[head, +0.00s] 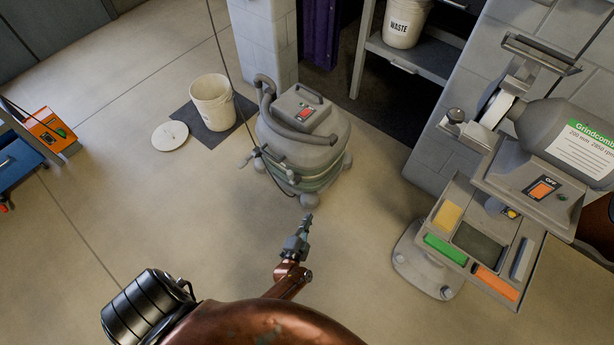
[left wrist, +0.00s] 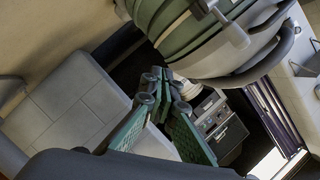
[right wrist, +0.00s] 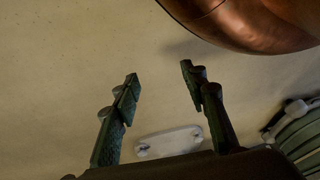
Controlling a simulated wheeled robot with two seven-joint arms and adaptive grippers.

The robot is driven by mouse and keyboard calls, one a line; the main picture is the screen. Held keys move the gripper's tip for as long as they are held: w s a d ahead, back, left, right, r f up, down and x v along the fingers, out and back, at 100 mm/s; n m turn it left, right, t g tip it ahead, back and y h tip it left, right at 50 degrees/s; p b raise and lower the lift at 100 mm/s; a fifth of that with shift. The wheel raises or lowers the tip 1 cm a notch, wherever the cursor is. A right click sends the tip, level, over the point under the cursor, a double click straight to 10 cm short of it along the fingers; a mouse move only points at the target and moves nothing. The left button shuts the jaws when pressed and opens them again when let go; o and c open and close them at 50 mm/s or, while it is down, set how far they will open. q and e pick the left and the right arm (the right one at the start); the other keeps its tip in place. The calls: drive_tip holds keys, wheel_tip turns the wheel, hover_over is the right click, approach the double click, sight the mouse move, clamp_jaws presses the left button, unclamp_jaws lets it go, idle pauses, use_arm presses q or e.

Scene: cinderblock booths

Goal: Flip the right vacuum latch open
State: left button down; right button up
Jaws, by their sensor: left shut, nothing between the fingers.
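The grey vacuum (head: 300,135) stands on the floor at the middle of the head view, with a hose over its lid and a red switch on top. Its green-banded drum (left wrist: 180,35) fills the upper part of the left wrist view, with a grey clip-like part (left wrist: 235,33) on its side; I cannot tell if this is the right latch. My left gripper (head: 307,218) is shut and empty, in front of the vacuum and apart from it; its fingers also show in the left wrist view (left wrist: 165,77). My right gripper (right wrist: 160,73) is open and empty above the floor.
A grinder (head: 560,140) on a pedestal with a tool tray (head: 480,262) stands at right. A white bucket (head: 211,100) and its lid (head: 169,135) are left of the vacuum. A waste bucket (head: 405,22) sits on a shelf behind. A cable hangs beside the vacuum.

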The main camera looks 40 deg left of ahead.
use_arm(q)
drive_tip(key=w+a+r+n+g+y+b, duration=0.2)
drive_tip(key=w+a+r+g+y+b, duration=0.2)
drive_tip(key=y+b, duration=0.6)
drive_tip(key=shift+w+a+n+g+y, duration=0.3)
drive_tip(key=shift+w+a+y, duration=0.3)
drive_tip(key=shift+w+a, duration=0.8)
use_arm(e)
drive_tip(key=w+a+r+t+y, duration=0.1)
drive_tip(key=w+a+r, duration=0.3)
drive_tip(key=w+r, duration=0.3)
drive_tip(key=shift+w+t, duration=0.4)
drive_tip(key=shift+w, duration=0.3)
use_arm(q)
drive_tip(key=shift+w+d, duration=0.2)
